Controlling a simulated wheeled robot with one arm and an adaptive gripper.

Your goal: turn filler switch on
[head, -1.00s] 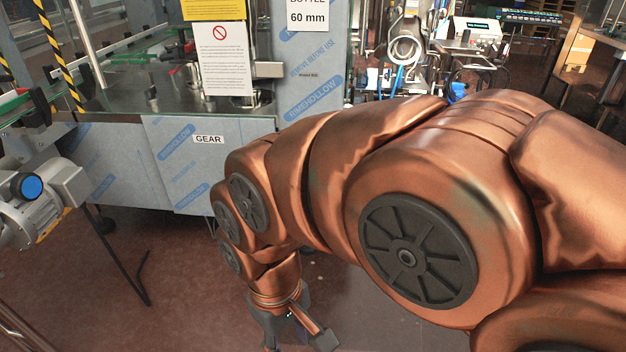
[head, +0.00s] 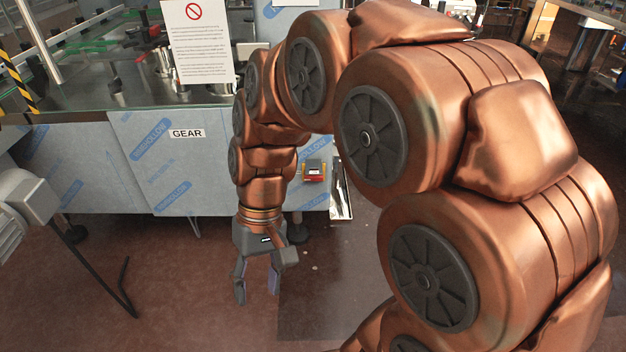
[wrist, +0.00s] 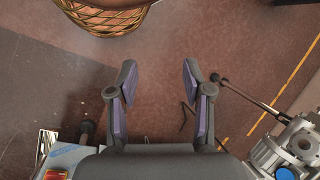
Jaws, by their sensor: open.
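The filler machine's film-wrapped cabinet (head: 95,165) stands ahead, with a GEAR label on its front. A small yellow and red box with a dark front (head: 314,170), which may be the switch, is at the cabinet's right end in the head view. Its switch position is too small to tell. A yellow and red piece (wrist: 55,174) also shows at the lower left edge of the wrist view. My gripper (head: 257,287) is open and empty, pointing down over the floor, in front of and below the box and apart from it. Both fingers show in the wrist view (wrist: 160,78).
A grey motor with a thin black leg (head: 28,200) stands at the left. A wicker basket (wrist: 104,20) shows at the top of the wrist view. A conveyor (head: 85,40) runs on the cabinet's top at the left. The floor (head: 190,290) under my gripper is clear.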

